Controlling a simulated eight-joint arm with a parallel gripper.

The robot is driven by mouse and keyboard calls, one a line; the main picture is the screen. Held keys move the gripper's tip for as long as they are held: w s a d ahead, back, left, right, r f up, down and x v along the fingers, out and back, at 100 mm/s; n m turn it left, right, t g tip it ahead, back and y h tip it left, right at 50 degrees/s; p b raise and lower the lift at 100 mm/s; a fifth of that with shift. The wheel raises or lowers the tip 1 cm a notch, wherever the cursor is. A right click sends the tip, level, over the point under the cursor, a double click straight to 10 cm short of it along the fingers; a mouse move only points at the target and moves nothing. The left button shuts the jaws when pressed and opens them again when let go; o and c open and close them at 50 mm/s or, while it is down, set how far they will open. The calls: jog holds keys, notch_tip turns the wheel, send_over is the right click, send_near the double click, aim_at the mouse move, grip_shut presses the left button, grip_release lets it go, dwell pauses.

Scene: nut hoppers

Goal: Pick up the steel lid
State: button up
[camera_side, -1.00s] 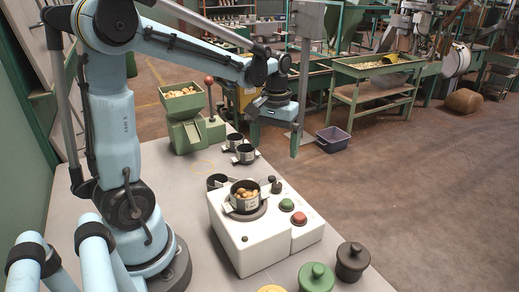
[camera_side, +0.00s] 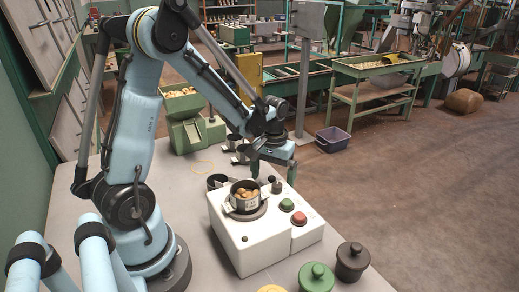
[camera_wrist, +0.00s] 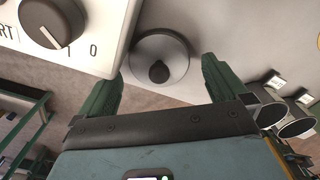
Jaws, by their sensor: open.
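The steel lid (camera_wrist: 176,45) is a round grey disc with a black knob, lying flat on the grey table beside the white machine in the wrist view. My gripper (camera_wrist: 161,76) is open, with its two green fingers to the lower left and lower right of the lid and nothing between them. In the side view my gripper (camera_side: 273,172) hangs with fingers down just behind the white machine (camera_side: 240,240). I cannot make out the lid for sure there; the machine and gripper stand in front of that area.
A pot of nuts (camera_side: 234,203) sits on the machine. The table's right edge is near the gripper.

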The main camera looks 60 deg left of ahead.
aim_at(273, 177)
jog(key=shift+f, duration=0.6)
jog(key=shift+c, duration=0.3)
jog(key=c, duration=1)
jog(key=shift+o, duration=0.2)
jog(key=shift+r, duration=0.15)
jog(key=shift+d+r, duration=0.1)
jog(key=shift+r, duration=4.7)
jog(key=s+d+r, duration=1)
jog(key=s+d, duration=0.2)
jog(key=s, duration=0.2)
jog(key=shift+w+a+f, duration=0.1)
jog(key=shift+w+f, duration=0.05)
jog(key=shift+f, duration=1.1)
jog(key=shift+w+a+f, duration=0.1)
jog(key=shift+f, duration=1.15)
